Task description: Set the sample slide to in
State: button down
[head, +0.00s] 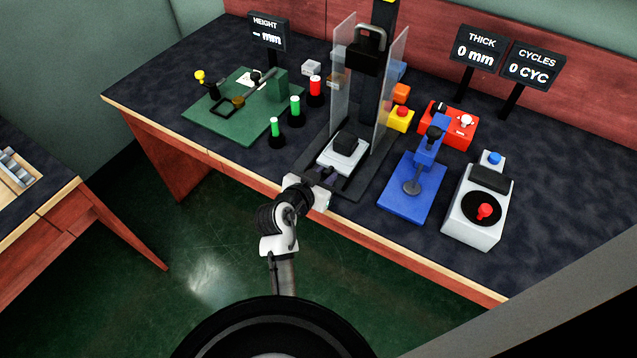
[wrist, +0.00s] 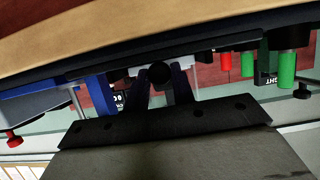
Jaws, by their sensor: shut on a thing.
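The sample slide (head: 329,159) looks to be the white plate with a dark block on it, at the foot of the tall black press between two clear guards. My gripper (head: 326,175) is at the slide's near end, low over the table's front edge. In the wrist view my gripper (wrist: 161,82) has its dark fingers closed on either side of a round black knob (wrist: 159,73), with a pale edge of the slide just behind it. In the head view the knob is hidden by my gripper. I cannot tell how far in the slide sits.
Clear guards (head: 342,75) flank the press (head: 371,95). A blue hand press (head: 411,190) and a white box with a red knob (head: 478,208) stand to the right. Green and red posts (head: 295,108) and a green board (head: 225,120) stand to the left.

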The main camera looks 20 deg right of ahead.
aim_at(336, 162)
jog(key=w+d, duration=0.2)
jog(key=d, duration=0.1)
jog(key=shift+w+d, duration=0.3)
jog(key=shift+w, duration=0.1)
jog(key=c, duration=1.2)
grip_release()
jog(key=shift+s+a, duration=0.1)
jog(key=b+v, duration=0.3)
jog(key=v, duration=1)
jog(key=shift+s+a+r, duration=0.1)
jog(key=shift+s+a, duration=0.1)
